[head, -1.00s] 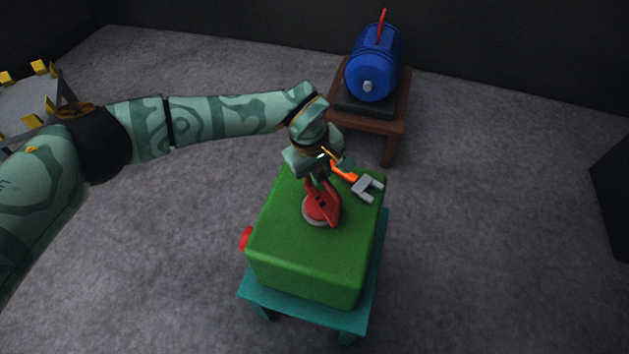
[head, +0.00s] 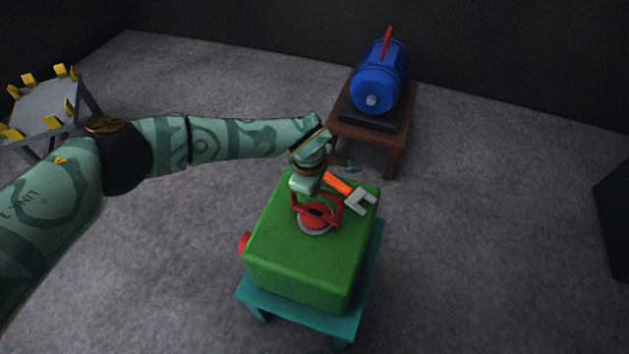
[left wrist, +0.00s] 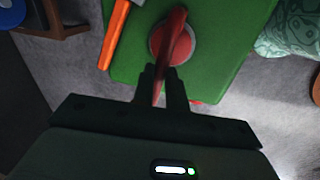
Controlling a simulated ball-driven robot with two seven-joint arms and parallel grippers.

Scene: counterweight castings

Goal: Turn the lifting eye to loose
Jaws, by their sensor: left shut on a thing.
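The red lifting eye (head: 333,207) stands on a round grey washer-like base on top of the green casting (head: 285,262). In the head view its loop faces broadly toward the camera. My left gripper (head: 306,193) comes down from behind onto the loop. In the left wrist view the red eye (left wrist: 176,38) runs between the two dark fingers of the left gripper (left wrist: 162,85), which are shut on it. The gripper hides part of the loop. My right gripper is in neither view.
An orange-handled wrench with a grey jaw (head: 359,202) lies on the casting beside the eye. A red knob (head: 244,243) sticks out of the casting's left side. The casting rests on a teal stand (head: 300,315). Behind, a blue motor-like casting (head: 377,90) stands on a brown table (head: 398,137).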

